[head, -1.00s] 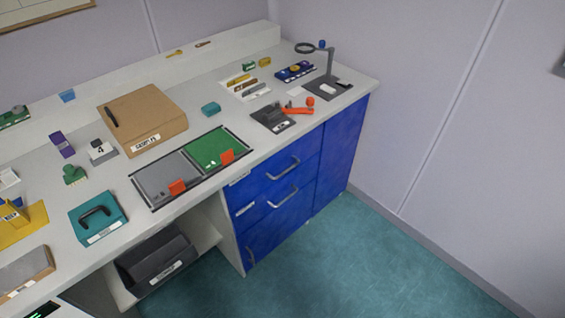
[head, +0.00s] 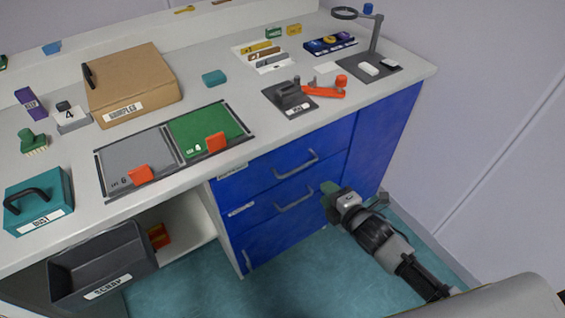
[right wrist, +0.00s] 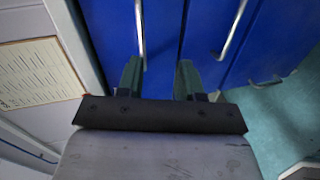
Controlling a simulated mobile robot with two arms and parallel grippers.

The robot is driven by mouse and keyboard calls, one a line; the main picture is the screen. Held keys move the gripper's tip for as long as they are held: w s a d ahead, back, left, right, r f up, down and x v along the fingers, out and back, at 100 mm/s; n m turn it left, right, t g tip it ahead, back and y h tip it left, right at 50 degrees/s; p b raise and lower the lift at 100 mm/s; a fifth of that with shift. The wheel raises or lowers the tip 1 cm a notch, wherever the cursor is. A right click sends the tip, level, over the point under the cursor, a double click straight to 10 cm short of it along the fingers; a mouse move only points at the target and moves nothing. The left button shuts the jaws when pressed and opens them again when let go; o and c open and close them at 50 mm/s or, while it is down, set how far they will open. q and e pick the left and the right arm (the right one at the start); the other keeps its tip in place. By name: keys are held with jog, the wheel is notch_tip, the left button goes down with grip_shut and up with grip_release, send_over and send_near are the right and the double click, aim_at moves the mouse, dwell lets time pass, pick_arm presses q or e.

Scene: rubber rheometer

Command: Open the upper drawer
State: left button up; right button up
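The upper drawer (head: 265,175) is the top blue front under the counter and is shut. Its grey bar handle (head: 297,165) is free. In the head view my right gripper (head: 328,192) is in front of the blue fronts, to the right of and a little below that handle. In the right wrist view the right gripper (right wrist: 158,78) is open and empty, fingers apart. There the upper drawer handle (right wrist: 140,30) runs beyond the left finger, with no clear contact. My left gripper is not in view.
A second blue drawer with its own handle (head: 294,201) lies just below. A dark scrap bin (head: 105,265) sits under the counter at left. The counter holds a green mat (head: 190,140), a cardboard box (head: 150,95) and a magnifier stand (head: 375,45). Teal floor (head: 300,275) is open in front.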

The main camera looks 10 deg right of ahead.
aim_at(301, 168)
jog(key=shift+n+y, duration=0.5)
jog(key=shift+n, duration=0.1)
jog(key=w+a, duration=0.1)
jog(key=w, duration=0.2)
jog(key=w+a, duration=0.2)
jog(key=w, duration=0.2)
jog(key=w+a+b, duration=0.1)
jog(key=w+a, duration=0.1)
jog(key=w, duration=0.1)
jog(key=shift+w, duration=0.25)
grip_shut()
